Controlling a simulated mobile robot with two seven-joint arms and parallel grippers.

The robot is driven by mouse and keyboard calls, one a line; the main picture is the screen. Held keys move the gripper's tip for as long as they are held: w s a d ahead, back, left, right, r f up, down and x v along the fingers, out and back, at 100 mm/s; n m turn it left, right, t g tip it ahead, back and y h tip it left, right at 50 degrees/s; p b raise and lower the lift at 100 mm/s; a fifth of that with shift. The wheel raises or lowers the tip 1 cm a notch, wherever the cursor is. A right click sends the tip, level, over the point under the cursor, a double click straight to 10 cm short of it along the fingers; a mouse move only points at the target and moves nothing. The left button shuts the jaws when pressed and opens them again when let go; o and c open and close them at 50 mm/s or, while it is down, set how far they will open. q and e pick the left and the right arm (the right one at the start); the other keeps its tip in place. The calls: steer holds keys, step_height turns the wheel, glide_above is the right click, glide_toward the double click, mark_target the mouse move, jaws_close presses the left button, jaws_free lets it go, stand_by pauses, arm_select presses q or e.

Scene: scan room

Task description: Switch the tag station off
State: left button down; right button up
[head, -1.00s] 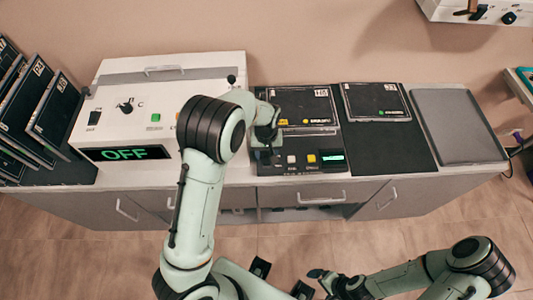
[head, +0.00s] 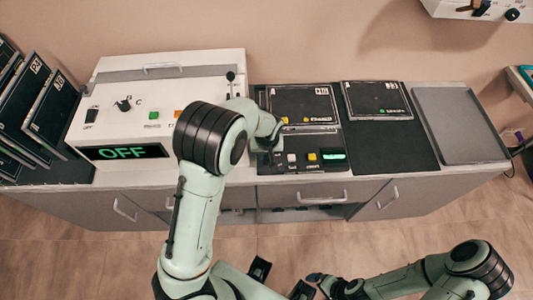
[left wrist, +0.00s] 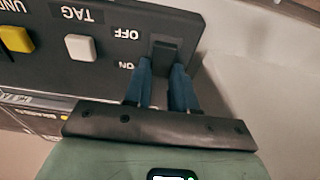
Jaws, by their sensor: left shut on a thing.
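The tag station (head: 305,166) is a black panel on the counter, with a white button, a yellow button and a lit green display (head: 333,155). In the left wrist view its black power switch (left wrist: 165,54) stands beside the labels OFF and ON. My left gripper (left wrist: 160,75) is shut on this switch, one blue finger on each side. In the head view my left gripper (head: 266,156) is at the panel's left end, and the hand mostly hides the switch there. My right gripper (head: 318,279) is low in front of the counter, away from the station; its jaws are unclear.
A white machine (head: 155,95) with an OFF display stands to the left. Black plates lean at the far left. Dark framed plates (head: 302,104) lie behind and right of the station, then a grey tray (head: 460,125). Drawers line the counter front.

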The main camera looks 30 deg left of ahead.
arm_select(q)
steer(key=shift+s+d+f+t+y+b, duration=0.1)
steer(key=shift+s+d+t+y+b, duration=0.15)
steer(key=shift+t+y+b, duration=0.35)
steer(key=shift+s+a+t, duration=0.1)
steer(key=shift+t, duration=0.5)
steer(key=c, duration=0.9)
jaws_free()
steer(key=shift+r, duration=0.25)
